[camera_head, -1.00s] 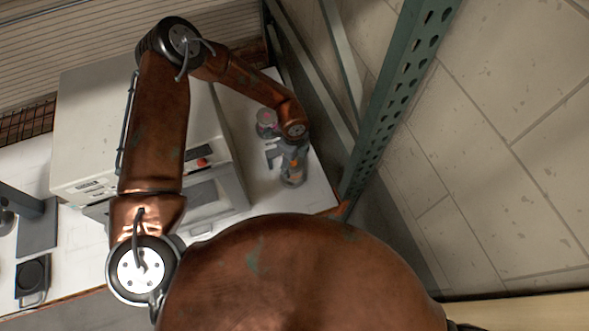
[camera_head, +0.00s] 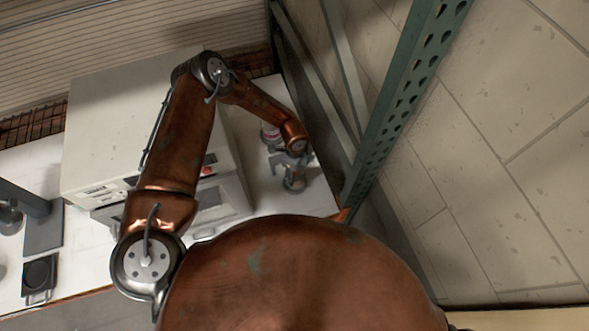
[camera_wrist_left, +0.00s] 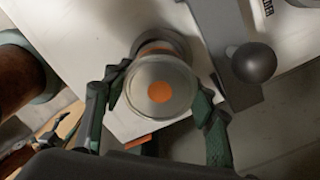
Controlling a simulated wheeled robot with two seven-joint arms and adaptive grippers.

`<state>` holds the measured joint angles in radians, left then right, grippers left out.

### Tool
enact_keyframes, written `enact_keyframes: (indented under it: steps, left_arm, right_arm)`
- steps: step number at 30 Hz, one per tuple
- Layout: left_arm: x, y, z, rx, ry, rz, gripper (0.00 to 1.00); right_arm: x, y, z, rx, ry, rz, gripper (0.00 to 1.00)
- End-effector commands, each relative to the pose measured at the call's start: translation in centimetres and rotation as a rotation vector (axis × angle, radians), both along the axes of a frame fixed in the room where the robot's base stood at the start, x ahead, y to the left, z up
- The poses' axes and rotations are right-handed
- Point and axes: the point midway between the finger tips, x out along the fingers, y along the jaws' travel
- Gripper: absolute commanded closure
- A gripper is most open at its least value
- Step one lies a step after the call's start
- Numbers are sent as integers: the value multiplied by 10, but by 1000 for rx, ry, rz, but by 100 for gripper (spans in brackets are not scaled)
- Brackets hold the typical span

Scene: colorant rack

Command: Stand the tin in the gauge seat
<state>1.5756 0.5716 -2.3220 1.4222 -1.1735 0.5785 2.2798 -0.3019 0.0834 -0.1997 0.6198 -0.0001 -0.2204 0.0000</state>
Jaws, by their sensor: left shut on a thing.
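My left gripper (camera_head: 292,168) is at the right end of the white table, with its fingers around a tin (camera_head: 294,184). In the left wrist view the tin shows its round grey lid with an orange dot (camera_wrist_left: 160,92), between the two dark green fingers (camera_wrist_left: 160,104). The lid faces the camera and the body runs away behind it. I cannot tell whether the tin touches the table. I cannot make out the gauge seat for sure. My right gripper is not in view.
A large pale machine (camera_head: 130,110) stands left of the gripper. A red and white can (camera_head: 270,133) stands just behind it. A green perforated post (camera_head: 400,105) rises close on the right. A black square fixture (camera_head: 40,274) lies at the far left. A black knob (camera_wrist_left: 253,63) is near the tin.

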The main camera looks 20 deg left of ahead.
Motion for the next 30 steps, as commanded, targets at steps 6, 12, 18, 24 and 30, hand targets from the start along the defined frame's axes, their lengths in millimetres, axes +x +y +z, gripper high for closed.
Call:
enact_keyframes:
  steps: [6,12,18,24,30]
  left_arm:
    - [1,0,-20,-1,-2,1,100]
    - [1,0,-20,0,-2,1,100]
    - [1,0,-23,0,-2,0,46]
    - [1,0,-23,0,-1,0,32]
    - [1,0,-23,0,-1,0,31]
  right_arm:
    - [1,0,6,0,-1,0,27]
    - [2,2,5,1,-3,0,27]
    - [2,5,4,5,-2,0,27]
    - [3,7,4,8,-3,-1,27]
    - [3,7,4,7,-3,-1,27]
